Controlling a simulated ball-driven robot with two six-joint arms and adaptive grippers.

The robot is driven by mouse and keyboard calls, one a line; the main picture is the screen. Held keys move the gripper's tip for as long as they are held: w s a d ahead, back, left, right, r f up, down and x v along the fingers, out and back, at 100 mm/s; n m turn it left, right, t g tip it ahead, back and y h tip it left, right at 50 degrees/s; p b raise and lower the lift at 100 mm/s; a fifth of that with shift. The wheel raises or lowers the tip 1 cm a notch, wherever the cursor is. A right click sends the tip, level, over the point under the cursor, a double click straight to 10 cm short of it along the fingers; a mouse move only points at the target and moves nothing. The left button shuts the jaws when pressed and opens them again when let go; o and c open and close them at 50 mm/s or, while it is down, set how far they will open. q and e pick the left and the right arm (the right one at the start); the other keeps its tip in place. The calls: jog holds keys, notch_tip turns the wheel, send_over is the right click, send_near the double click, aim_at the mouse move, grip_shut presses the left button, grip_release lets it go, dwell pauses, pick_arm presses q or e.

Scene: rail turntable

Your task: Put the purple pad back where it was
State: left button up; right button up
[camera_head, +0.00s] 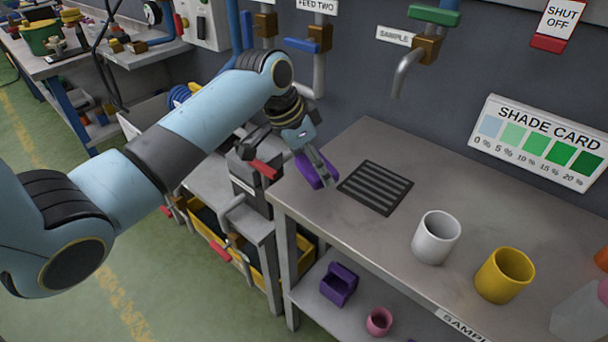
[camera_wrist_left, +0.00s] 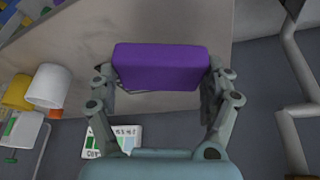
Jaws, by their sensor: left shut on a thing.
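The purple pad (camera_head: 307,172) is held in my left gripper (camera_head: 318,170) above the left end of the steel bench, left of the dark slotted grate (camera_head: 376,187). In the left wrist view the pad (camera_wrist_left: 160,67) sits squarely between the two fingers of my left gripper, which are shut on its ends. An open purple holder (camera_head: 339,285) stands on the shelf under the bench; its inside is partly hidden. My right gripper is in neither view.
On the bench top (camera_head: 345,150) stand a white cup (camera_head: 436,237) and a yellow cup (camera_head: 504,275). A pink cup (camera_head: 379,321) is on the lower shelf. A shade card (camera_head: 539,143) and a sample spout (camera_head: 405,72) are at the back. Valves with red handles stand left of the bench.

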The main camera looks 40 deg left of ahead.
aim_at(310, 190)
pick_arm(q)
jog(key=shift+s+a+f, duration=0.25)
jog(key=shift+a+f, duration=0.2)
jog(key=shift+a, duration=0.2)
jog(key=shift+s+a+f, duration=0.1)
jog(key=shift+a+f, duration=0.05)
jog(key=shift+a, duration=0.1)
jog(key=shift+f, duration=0.3)
notch_tip(310, 190, down, 4)
jog(key=shift+r, duration=0.2)
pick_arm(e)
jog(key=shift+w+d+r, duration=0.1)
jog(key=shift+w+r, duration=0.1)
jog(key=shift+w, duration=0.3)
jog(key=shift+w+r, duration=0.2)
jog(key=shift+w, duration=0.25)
pick_arm(q)
jog(key=shift+s, duration=0.1)
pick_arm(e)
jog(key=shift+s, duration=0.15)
pick_arm(q)
jog(key=o, duration=0.9)
